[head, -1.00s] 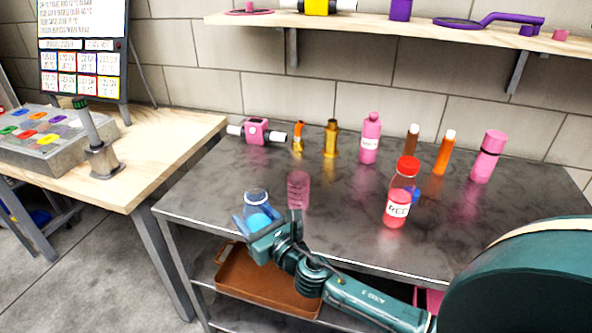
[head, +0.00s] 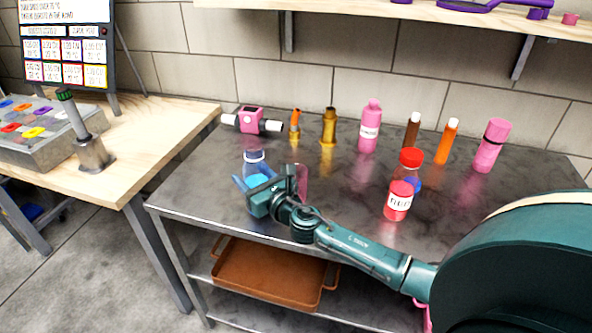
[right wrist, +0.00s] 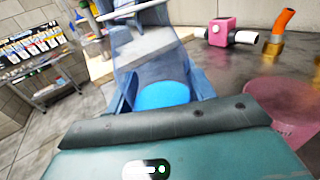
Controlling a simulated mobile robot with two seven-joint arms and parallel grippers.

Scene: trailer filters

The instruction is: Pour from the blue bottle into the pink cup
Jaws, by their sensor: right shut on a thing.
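The blue bottle (head: 254,159) is clear blue with bright blue liquid inside. My right gripper (head: 256,186) is shut on it near the table's front left. In the right wrist view the bottle (right wrist: 150,65) stands between the fingers, with the liquid low in it. The bottle looks about upright in the head view; its base is mostly hidden by the gripper. The pink cup (head: 303,176) is see-through and stands just right of the gripper, partly hidden by it. The cup (right wrist: 285,105) also shows at the right of the right wrist view. My left gripper is out of view.
A red-capped bottle (head: 398,200) stands to the right on the dark table (head: 340,195). A brown tray (head: 270,272) lies on the shelf below.

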